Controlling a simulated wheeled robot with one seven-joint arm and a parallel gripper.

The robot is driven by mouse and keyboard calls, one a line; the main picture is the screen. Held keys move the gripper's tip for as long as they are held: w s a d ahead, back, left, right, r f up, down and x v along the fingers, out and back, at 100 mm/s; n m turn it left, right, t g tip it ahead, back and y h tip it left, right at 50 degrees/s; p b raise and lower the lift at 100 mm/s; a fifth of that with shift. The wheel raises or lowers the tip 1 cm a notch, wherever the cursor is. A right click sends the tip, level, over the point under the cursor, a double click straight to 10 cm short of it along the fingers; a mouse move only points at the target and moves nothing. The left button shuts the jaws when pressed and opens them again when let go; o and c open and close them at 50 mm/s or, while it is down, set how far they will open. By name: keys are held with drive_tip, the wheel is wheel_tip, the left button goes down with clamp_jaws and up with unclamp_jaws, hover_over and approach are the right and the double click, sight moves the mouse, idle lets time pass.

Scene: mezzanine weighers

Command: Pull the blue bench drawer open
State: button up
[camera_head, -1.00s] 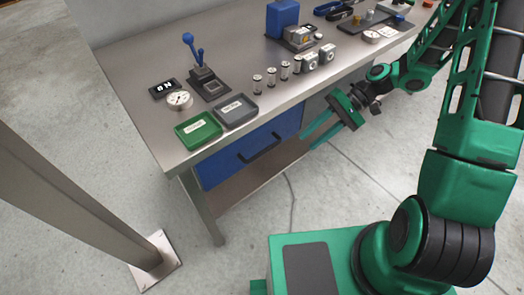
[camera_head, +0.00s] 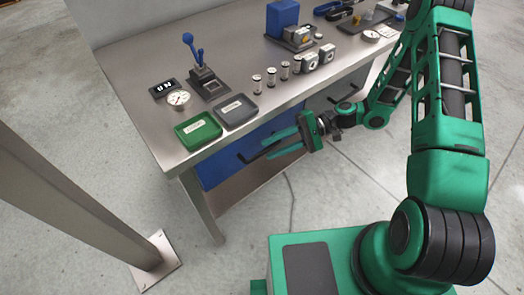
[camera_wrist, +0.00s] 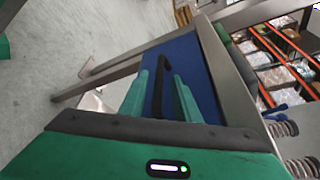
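The blue bench drawer (camera_head: 212,171) is under the near left part of the steel bench and looks shut. It also shows in the wrist view (camera_wrist: 184,50). Its black bar handle (camera_head: 246,157) is partly hidden by my fingers in the head view. My gripper (camera_head: 271,144) is open in front of the drawer, with its green fingers pointing at it. In the wrist view the handle (camera_wrist: 162,75) lies between the lines of the two fingers, with gaps on both sides. I cannot tell whether the fingertips reach past the bar.
The steel bench top (camera_head: 150,120) carries a green tray (camera_head: 198,132), a grey tray (camera_head: 237,112), a dial gauge (camera_head: 178,98) and several small cylinders. A steel post (camera_head: 80,205) stands at the left. The floor before the drawer is clear.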

drive_tip(key=shift+x, duration=2.3)
clamp_jaws()
